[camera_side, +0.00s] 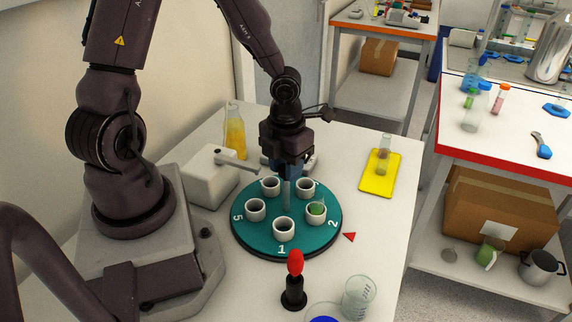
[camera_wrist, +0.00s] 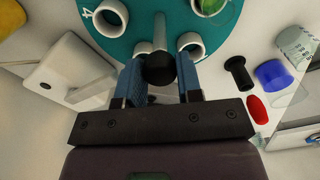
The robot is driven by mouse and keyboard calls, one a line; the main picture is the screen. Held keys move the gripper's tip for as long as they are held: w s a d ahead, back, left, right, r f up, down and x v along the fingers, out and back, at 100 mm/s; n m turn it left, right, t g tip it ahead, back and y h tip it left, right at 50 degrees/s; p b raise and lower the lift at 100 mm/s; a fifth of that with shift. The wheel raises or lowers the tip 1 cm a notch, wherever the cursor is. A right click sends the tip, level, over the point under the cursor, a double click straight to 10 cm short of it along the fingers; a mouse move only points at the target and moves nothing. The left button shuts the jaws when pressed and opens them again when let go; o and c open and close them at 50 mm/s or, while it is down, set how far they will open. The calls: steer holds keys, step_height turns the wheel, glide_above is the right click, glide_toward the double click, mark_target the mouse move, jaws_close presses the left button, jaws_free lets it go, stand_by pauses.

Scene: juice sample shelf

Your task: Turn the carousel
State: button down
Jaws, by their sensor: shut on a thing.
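The carousel (camera_side: 262,237) is a round teal disc on the white table, with several white cup holders and white numbers around its rim. Number 1 faces the front, 2 the right and 5 the left. The holder by 2 has a green item (camera_side: 317,209) in it; the other holders look empty. A red triangle marker (camera_side: 350,237) lies on the table just right of the disc, near 2. My gripper (camera_side: 287,174) is above the disc's middle. In the wrist view its blue fingers are shut on the black ball knob (camera_wrist: 159,69) of the upright grey post.
A white box with a lever (camera_side: 209,182) and a yellow-filled flask (camera_side: 235,134) stand behind left. A tube stands on a yellow mat (camera_side: 378,184) at right. A red-topped black object (camera_side: 294,280) and a glass beaker (camera_side: 357,298) stand in front.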

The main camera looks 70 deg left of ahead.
stand_by(0.3)
steer(key=c, duration=0.8)
jaws_free()
step_height(320, 180, up, 13)
